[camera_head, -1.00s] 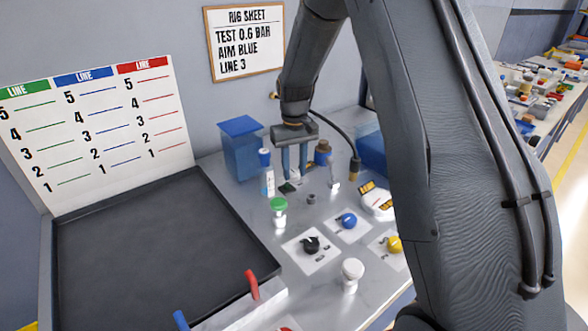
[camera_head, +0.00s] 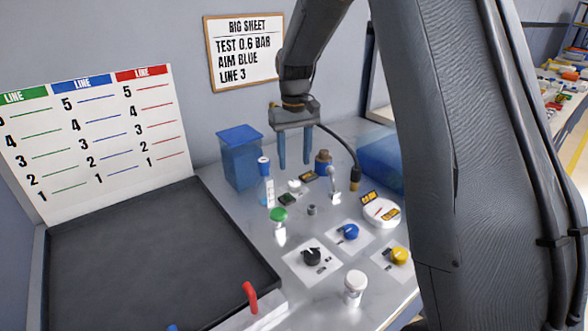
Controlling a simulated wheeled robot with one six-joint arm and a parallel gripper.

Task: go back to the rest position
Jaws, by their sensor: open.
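My gripper (camera_head: 294,150) hangs above the back part of the grey bench, fingers pointing down. Its two blue-grey fingers are apart and nothing shows between them. Below and around it on the bench are a small bottle with a blue cap (camera_head: 265,180), a small white-and-dark item (camera_head: 292,188) and a brown-capped blue container (camera_head: 323,163). The fingertips look clear of these things. My arm comes down from the top and covers much of the right side.
A black tray (camera_head: 150,262) lies left, before a line chart (camera_head: 85,130). A blue box (camera_head: 240,158) stands at the back.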

